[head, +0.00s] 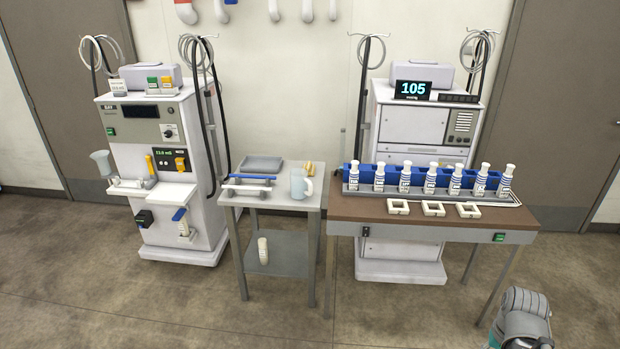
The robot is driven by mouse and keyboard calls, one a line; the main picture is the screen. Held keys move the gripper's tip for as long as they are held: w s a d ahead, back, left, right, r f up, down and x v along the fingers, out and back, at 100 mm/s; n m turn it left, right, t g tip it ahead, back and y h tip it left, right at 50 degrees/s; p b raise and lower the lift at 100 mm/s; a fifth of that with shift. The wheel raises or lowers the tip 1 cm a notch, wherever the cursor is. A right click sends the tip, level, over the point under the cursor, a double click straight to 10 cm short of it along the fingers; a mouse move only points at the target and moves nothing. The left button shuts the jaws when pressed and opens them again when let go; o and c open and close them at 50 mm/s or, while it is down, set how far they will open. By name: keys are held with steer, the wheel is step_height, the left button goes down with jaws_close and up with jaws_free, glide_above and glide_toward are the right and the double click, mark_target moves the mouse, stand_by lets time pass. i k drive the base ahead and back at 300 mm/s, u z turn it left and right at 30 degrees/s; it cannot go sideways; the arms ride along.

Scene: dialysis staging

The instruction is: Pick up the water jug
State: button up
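The water jug (297,184) is a small, pale blue, see-through vessel with a handle on its right side. It stands upright on the top of the small grey side table (267,196), towards the right edge. Whether it holds water is too small to tell. My gripper is not in view. Only a grey, rounded part of my arm shows at the bottom right, well apart from the jug.
A grey tray (262,163), blue-and-white bars (247,186) and a small yellow item (308,168) lie near the jug. A brown-topped table (400,221) with several white bottles stands right. Machines stand left (160,170) and behind. The floor in front is clear.

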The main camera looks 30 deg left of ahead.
mark_target(300, 181)
steer(key=u, duration=0.25)
steer(key=i, duration=0.75)
steer(key=u, duration=0.95)
steer(key=i, duration=1)
steer(key=u, duration=0.55)
steer(key=k, duration=0.9)
steer(key=u, duration=0.15)
steer(key=i, duration=0.5)
steer(key=u, duration=0.05)
